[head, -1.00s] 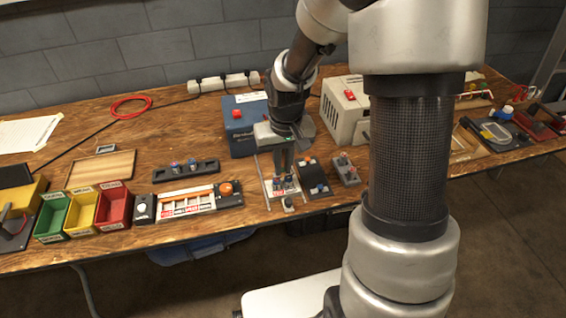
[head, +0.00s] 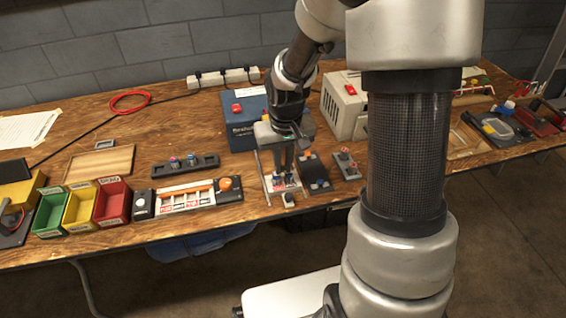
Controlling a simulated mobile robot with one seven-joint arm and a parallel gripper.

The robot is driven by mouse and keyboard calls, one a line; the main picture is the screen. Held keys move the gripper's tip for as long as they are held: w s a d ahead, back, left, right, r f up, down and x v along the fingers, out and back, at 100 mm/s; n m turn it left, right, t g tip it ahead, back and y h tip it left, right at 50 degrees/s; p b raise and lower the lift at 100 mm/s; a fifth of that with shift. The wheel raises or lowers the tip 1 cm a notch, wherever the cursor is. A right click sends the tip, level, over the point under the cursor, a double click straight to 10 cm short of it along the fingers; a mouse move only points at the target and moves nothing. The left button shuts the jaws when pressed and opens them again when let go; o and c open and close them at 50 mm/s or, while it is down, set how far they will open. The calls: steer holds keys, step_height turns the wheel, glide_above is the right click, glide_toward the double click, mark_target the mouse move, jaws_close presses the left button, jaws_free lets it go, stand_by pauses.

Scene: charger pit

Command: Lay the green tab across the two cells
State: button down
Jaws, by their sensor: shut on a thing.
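My gripper (head: 283,172) points straight down over a small light-coloured holder (head: 272,190) near the front of the bench. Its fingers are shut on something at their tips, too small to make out. Small blue and red parts show in the holder around the fingertips; I cannot tell the two cells apart there. I cannot make out the green tab at this size. The fingertips are at or just above the parts in the holder; contact cannot be told.
A dark block (head: 316,175) and a grey block (head: 346,166) stand close to the right of the holder. A blue box (head: 240,120) stands behind. A panel with an orange bar (head: 186,199) and green, yellow and red bins (head: 112,203) lie left.

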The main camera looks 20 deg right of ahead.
steer(key=shift+f, duration=0.3)
stand_by(0.5)
steer(key=c, duration=1.7)
jaws_free()
steer(key=shift+r, duration=0.1)
steer(key=shift+r+p, duration=2.55)
steer(key=shift+r, duration=0.9)
